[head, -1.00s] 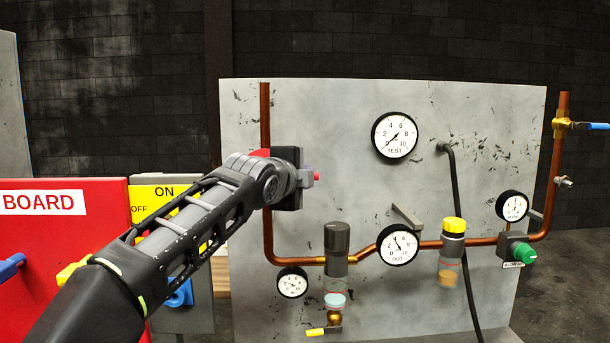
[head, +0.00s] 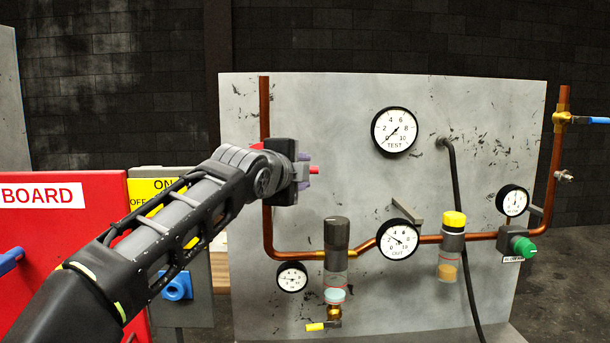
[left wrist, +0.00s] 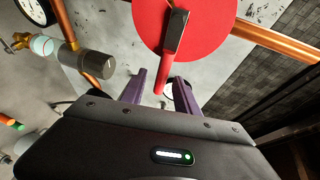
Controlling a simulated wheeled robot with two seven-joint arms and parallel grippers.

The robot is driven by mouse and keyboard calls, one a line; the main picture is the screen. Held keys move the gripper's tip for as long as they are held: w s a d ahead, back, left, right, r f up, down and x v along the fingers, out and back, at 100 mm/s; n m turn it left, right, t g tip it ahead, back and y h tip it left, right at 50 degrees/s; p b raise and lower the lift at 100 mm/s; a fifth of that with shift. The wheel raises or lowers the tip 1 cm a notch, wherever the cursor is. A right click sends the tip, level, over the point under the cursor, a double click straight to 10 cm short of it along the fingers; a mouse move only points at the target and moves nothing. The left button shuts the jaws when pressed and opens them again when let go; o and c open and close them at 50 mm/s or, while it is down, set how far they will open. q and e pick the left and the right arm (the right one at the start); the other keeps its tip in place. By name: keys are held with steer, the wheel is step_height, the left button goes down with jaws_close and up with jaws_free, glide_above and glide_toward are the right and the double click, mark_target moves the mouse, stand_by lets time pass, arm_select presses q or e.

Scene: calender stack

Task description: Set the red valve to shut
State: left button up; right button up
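The red valve shows in the left wrist view as a red disc (left wrist: 184,22) with a dark block and a red lever (left wrist: 166,72) pointing toward my gripper. My left gripper (left wrist: 161,88) is open, its purple fingers on either side of the lever's end with gaps visible. In the head view my left gripper (head: 303,170) is in front of the copper pipe at the panel's left. It hides most of the valve; the red lever tip (head: 314,170) shows just beyond the fingers. My right gripper is in neither view.
The grey panel (head: 330,110) carries copper pipes, several gauges such as the OUT gauge (head: 398,240), a filter bowl (head: 336,250), a yellow-capped unit (head: 452,235) and a green knob (head: 523,247). A red board (head: 60,250) stands left, under my arm. A black hose (head: 455,190) hangs at centre right.

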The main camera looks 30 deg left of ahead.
arm_select(q)
steer(key=b+v, duration=0.1)
steer(key=v, duration=0.4)
steer(key=shift+s+d, duration=0.1)
steer(key=shift+s, duration=0.05)
stand_by(0.3)
